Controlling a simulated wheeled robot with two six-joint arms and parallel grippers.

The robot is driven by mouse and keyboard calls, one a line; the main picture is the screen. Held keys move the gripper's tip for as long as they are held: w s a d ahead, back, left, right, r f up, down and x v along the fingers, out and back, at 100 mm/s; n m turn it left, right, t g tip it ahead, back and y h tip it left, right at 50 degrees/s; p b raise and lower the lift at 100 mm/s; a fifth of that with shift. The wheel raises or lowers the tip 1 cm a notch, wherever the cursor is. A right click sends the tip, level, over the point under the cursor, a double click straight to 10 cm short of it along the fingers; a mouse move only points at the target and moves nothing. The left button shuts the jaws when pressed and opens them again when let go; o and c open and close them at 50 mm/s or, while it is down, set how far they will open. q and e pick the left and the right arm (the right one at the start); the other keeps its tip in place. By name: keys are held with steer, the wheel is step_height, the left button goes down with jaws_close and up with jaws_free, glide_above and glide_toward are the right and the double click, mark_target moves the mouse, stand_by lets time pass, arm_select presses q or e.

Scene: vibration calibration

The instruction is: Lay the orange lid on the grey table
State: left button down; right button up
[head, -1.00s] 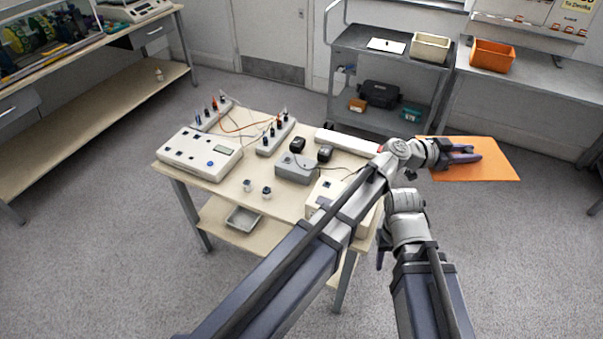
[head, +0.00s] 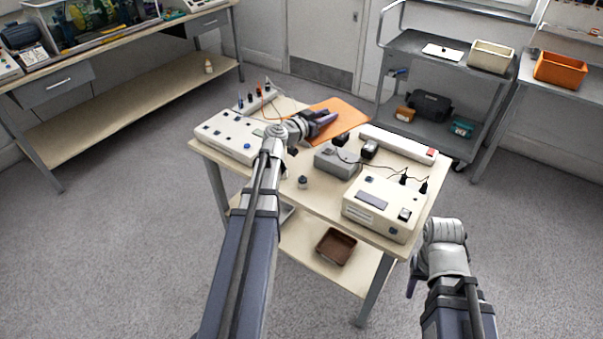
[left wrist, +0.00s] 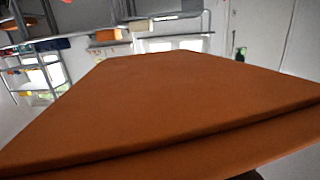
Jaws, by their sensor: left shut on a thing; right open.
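The orange lid (head: 345,112) is a flat panel, held by my left gripper (head: 325,118) above the back part of the cream table in the head view. It fills most of the left wrist view (left wrist: 180,95), its face and a near rim showing; the fingers are hidden there. A grey table (head: 592,94) stands at the far right of the head view, cut off by the picture edge, with an orange bin on it. My right gripper (head: 412,286) is open and empty at the lower right, partly hidden by its own wrist.
The cream table (head: 325,205) carries instruments, boxes and cables under my left arm. A grey cart (head: 418,58) with a cream bin (head: 491,57) stands behind it. The orange bin (head: 560,71) takes up part of the grey table. A long bench (head: 120,105) stands left. Open floor lies between.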

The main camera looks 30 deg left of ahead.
arm_select(q)
steer(key=shift+n+y, duration=0.7)
steer(key=shift+y, duration=0.2)
steer(key=s+a, duration=0.1)
steer(key=a, duration=0.1)
steer(key=s+a+f, duration=0.1)
steer(key=a, duration=0.2)
steer(key=s+a+b, duration=0.1)
steer(key=a, duration=0.1)
steer(key=shift+a+f, duration=0.15)
steer(key=shift+f, duration=0.15)
step_height(320, 180, down, 6)
steer(key=b, duration=0.6)
steer(key=shift+f, duration=0.15)
steer(key=shift+w+f, duration=0.1)
step_height(320, 180, down, 4)
steer(key=b, duration=0.4)
steer(key=shift+r, duration=0.25)
steer(key=shift+f+b, duration=0.65)
steer(key=c, duration=0.6)
jaws_free()
steer(key=shift+r, duration=0.1)
